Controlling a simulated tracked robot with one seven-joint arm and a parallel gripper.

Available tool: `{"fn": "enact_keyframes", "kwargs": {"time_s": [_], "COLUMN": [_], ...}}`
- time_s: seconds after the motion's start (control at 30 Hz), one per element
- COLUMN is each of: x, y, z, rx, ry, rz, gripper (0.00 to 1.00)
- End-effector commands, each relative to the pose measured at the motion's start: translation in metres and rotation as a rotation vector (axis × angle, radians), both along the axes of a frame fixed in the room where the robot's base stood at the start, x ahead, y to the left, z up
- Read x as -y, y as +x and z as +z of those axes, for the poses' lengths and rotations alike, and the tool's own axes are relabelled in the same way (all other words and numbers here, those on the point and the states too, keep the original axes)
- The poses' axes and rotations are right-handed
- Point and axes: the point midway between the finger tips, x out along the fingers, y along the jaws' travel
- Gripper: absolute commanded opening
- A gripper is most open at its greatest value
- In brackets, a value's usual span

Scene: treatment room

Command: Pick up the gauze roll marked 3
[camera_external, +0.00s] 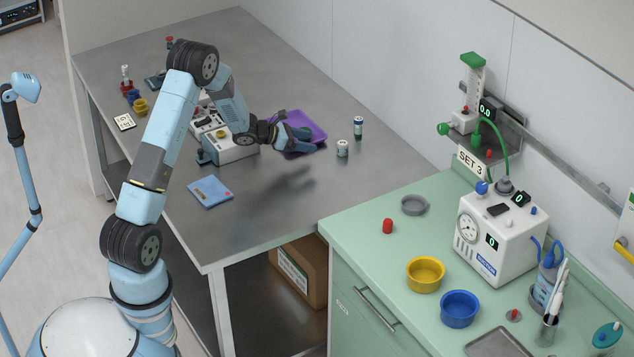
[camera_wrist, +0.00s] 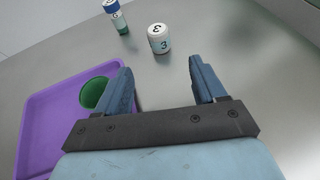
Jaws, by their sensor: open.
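The gauze roll marked 3 (camera_wrist: 159,40) is a short white cylinder standing upright on the grey table. In the wrist view it lies beyond the fingertips, roughly between them in direction, with its 3 readable on top and side. In the external view the roll (camera_external: 342,148) stands to the right of the purple tray. My gripper (camera_wrist: 159,75) is open and empty, its two blue fingers apart and not touching the roll. In the external view my gripper (camera_external: 304,141) is over the purple tray's near side, to the left of the roll.
The purple tray (camera_wrist: 40,120) holds a green round thing (camera_wrist: 93,92). The wall is behind. A green counter (camera_external: 350,228) stands front right. Table right of the roll is clear.

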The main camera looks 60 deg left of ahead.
Motion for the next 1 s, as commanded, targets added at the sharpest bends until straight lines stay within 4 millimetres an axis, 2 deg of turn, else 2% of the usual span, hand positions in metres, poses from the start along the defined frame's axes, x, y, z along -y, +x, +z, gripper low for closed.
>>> {"fn": "enact_keyframes", "kwargs": {"time_s": [0.13, 0.5, 0.77, 1.0], "x": [0.003, 0.018, 0.022, 0.03], "y": [0.014, 0.066, 0.08, 0.108], "z": [-0.007, -0.03, -0.035, -0.046], "rx": [0.0, 0.0, 0.0, -0.001], "ry": [-0.004, -0.001, -0.001, -0.002], "rz": [0.003, 0.002, 0.002, 0.001], "gripper": [0.7, 0.7, 0.7, 0.7]}}
